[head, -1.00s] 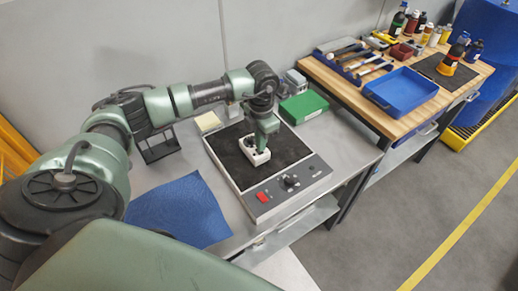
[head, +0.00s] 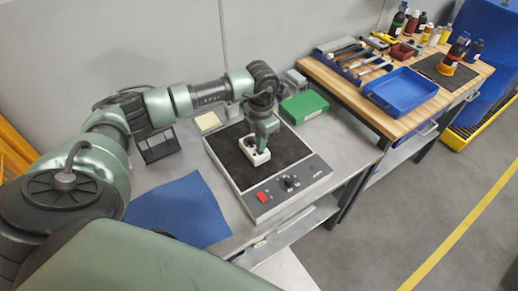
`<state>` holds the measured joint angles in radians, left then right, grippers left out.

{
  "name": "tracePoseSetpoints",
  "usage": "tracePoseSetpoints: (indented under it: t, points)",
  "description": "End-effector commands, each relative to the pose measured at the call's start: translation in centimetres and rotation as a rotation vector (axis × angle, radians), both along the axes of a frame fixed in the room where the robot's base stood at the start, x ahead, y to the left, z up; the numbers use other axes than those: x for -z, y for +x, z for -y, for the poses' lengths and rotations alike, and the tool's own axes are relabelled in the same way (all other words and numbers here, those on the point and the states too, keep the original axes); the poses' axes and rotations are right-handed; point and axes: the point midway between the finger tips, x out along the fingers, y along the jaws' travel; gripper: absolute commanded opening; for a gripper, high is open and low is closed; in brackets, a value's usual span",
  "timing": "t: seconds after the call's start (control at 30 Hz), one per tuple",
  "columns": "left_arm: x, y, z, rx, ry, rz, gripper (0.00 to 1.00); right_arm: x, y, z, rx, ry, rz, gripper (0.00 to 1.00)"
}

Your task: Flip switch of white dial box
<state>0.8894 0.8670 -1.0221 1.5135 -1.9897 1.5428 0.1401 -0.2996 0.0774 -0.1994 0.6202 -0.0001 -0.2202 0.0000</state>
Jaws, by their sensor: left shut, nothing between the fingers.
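The white dial box (head: 262,159) is a small white box with dark parts on its top. It sits on the black top of a grey panel device (head: 295,158) on the steel bench. My left gripper (head: 263,147) points down at the box from above, shut and empty. Its fingertips are at or just over the box top; I cannot tell whether they touch. The gripper hides part of the box, and the switch cannot be made out. My right gripper is not in view.
The device front has a red switch (head: 263,197) and a black knob (head: 289,182). A green box (head: 304,106) stands behind it, a blue mat (head: 180,212) lies left. A wooden table (head: 409,118) with a blue tray (head: 400,91) is at the right.

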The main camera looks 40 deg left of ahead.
Motion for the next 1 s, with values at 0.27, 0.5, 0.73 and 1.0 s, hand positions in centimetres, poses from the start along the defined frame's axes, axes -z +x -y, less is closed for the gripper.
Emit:
tracePoseSetpoints:
  t: [0.27, 0.5, 0.73, 1.0]
  points:
    - [0.00, 0.00, 0.00, 0.000, 0.000, 0.000, 0.00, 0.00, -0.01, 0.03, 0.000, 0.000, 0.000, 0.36]
    - [0.01, 0.00, 0.00, 0.000, 0.000, 0.000, 0.00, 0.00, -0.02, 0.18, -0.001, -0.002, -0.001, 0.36]
    - [0.26, 0.00, 0.00, 0.000, 0.000, 0.000, 0.00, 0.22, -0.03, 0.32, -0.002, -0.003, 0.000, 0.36]
    - [0.69, 0.00, 0.01, 0.000, 0.000, 0.000, 0.00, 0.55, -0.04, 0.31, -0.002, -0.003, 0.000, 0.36]
